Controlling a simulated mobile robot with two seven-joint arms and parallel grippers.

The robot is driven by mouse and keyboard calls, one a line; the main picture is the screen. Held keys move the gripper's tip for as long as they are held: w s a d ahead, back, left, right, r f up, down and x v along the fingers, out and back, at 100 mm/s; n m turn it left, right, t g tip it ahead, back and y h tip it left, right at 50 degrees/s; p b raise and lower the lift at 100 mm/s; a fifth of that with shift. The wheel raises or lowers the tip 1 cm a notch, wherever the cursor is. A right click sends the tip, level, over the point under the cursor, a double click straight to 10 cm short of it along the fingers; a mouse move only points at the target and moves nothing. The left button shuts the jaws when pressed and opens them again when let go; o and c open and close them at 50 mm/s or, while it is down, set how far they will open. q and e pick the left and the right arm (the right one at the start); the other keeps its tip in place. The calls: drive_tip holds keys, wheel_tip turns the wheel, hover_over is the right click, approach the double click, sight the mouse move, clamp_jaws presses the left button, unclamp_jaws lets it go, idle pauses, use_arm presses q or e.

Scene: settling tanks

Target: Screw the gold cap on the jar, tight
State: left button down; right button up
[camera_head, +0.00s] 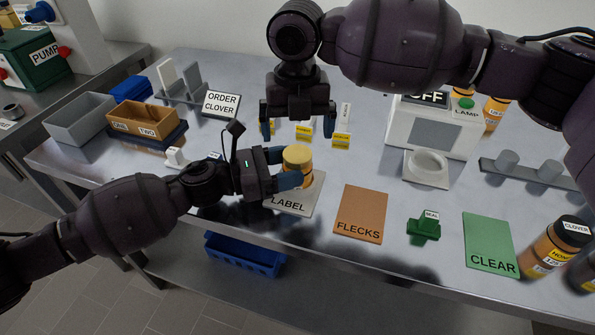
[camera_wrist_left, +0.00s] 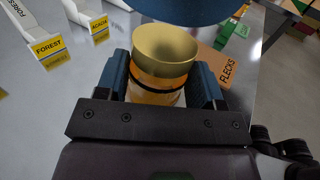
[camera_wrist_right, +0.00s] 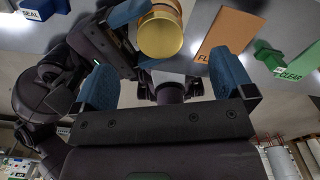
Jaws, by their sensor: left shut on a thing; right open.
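The jar (camera_head: 304,180) has an amber body and stands upright on the grey LABEL plate (camera_head: 298,204). The gold cap (camera_head: 297,154) sits on top of it; in the left wrist view the cap (camera_wrist_left: 165,52) is above a dark ring and the amber jar (camera_wrist_left: 156,96). My left gripper (camera_head: 283,168) is shut around the jar's body below the cap. My right gripper (camera_head: 298,127) is open and empty, pointing down behind and above the jar. In the right wrist view the cap (camera_wrist_right: 160,35) lies beyond its fingers. The thread is hidden.
A brown FLECKS plate (camera_head: 361,213), a green SEAL block (camera_head: 425,226) and a green CLEAR plate (camera_head: 489,243) lie to the right. The lamp box (camera_head: 432,128) and yellow-labelled holders (camera_head: 341,141) stand behind. A CLOVER jar (camera_head: 558,245) stands at the front right.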

wheel_tip(320, 180, up, 11)
idle(0.4)
use_arm(q)
drive_tip(key=shift+c, duration=0.8)
unclamp_jaws()
drive_tip(key=shift+a, duration=0.1)
drive_tip(key=v, duration=1)
drive_tip(key=shift+a, duration=0.3)
use_arm(e)
drive_tip(key=shift+r, duration=0.1)
